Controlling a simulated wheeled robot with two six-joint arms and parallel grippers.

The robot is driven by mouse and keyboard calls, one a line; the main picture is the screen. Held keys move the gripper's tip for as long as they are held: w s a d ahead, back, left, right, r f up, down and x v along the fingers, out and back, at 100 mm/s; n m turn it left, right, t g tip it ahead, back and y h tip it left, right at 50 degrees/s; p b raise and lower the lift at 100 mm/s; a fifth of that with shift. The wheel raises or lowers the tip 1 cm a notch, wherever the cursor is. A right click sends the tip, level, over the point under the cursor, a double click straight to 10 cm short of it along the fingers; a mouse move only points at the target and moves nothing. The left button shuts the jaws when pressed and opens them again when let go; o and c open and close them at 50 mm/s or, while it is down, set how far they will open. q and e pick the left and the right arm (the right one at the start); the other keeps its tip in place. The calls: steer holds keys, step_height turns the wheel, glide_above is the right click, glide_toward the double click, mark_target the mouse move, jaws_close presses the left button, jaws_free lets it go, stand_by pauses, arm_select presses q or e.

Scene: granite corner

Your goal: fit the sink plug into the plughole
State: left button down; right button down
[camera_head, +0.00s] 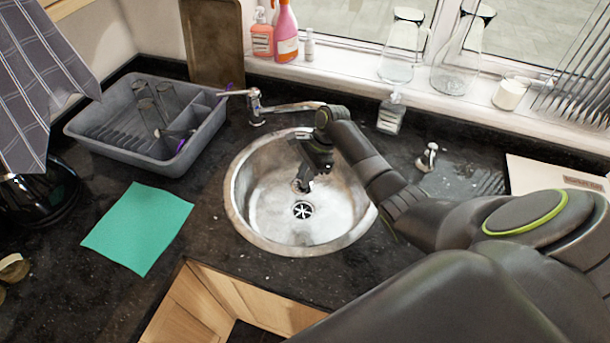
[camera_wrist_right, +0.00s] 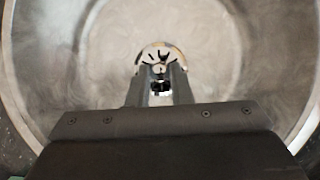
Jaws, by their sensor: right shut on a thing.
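The round steel sink (camera_head: 245,200) is set in the dark worktop. Its plughole (camera_head: 303,209) shows at the bottom as a dark slotted disc with a bright rim. My right gripper (camera_head: 301,185) reaches down into the sink, just behind the plughole in the head view. It is shut on a small dark thing, seemingly the sink plug (camera_wrist_right: 161,88), between the fingertips in the wrist view. The plug is mostly hidden by the fingers. The plughole (camera_wrist_right: 160,56) shows beyond the fingertips, partly covered by them; the gap between cannot be told. My left gripper is not in view.
A chrome tap (camera_head: 256,108) stands behind the sink, its spout reaching over the back rim. A grey dish rack (camera_head: 100,140) and a green cloth (camera_head: 138,228) lie left. A soap bottle (camera_head: 391,114) and small chrome fitting (camera_head: 428,157) stand right of the tap.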

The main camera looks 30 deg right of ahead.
steer(key=c, duration=1.2)
jaws_free()
step_height(320, 180, up, 5)
steer(key=p, duration=0.6)
steer(key=shift+p, duration=0.3)
steer(key=shift+r, duration=1)
